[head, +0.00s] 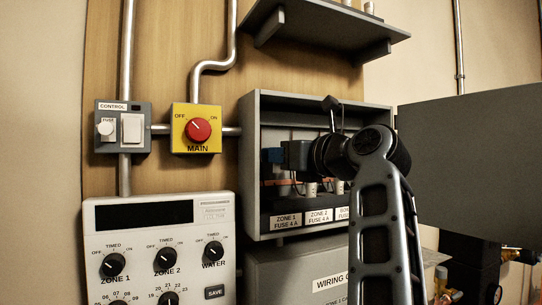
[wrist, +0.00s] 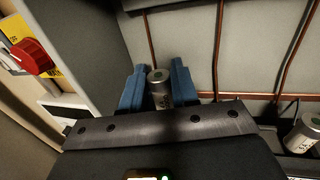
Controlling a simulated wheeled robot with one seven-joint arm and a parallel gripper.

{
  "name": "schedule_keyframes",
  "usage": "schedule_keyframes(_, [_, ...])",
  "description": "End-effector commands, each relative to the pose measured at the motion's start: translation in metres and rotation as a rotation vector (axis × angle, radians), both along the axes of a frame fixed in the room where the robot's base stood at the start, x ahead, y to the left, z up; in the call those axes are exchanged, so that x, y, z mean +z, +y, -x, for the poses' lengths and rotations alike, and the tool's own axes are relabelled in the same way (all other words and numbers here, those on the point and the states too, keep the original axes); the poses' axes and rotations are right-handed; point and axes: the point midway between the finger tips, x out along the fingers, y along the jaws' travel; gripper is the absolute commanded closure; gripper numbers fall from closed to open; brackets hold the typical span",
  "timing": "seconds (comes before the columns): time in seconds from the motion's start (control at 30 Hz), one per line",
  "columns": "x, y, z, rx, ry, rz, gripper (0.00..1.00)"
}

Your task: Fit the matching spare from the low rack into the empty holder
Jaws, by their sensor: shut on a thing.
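My gripper (head: 272,156) is inside the open grey fuse box (head: 248,165), above the ZONE 1 label (head: 286,219). In the wrist view, its blue fingers (wrist: 158,90) are shut on a silver cylindrical fuse (wrist: 160,98) with a dark top and a green mark. The fuse stands roughly upright between them; its lower end is hidden. Silver fuses show above ZONE 2 (head: 311,188) and the label right of it (head: 339,187); one also shows at the wrist view's right edge (wrist: 303,133). The ZONE 1 holder cannot be made out clearly. The low rack is not identifiable.
The box door (head: 470,160) stands open to the right. A grey shelf (head: 330,32) juts out above. The yellow MAIN switch (head: 197,128) and CONTROL box (head: 123,127) are to the left. A programmer panel (head: 160,250) is lower left. Copper pipes (wrist: 219,50) run behind my fingers.

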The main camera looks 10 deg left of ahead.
Motion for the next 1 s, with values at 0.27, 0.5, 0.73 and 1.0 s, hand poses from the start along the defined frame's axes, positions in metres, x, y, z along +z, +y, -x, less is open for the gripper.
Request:
schedule_keyframes(0.27, [-0.01, 0.0, 0.0, -0.001, 0.001, 0.001, 1.0])
schedule_keyframes(0.5, [-0.026, 0.0, 0.0, 0.0, 0.001, 0.0, 1.0])
schedule_keyframes(0.73, [-0.028, 0.0, 0.0, 0.0, -0.001, -0.001, 1.0])
schedule_keyframes(1.0, [-0.031, -0.001, 0.002, 0.0, 0.0, 0.0, 1.0])
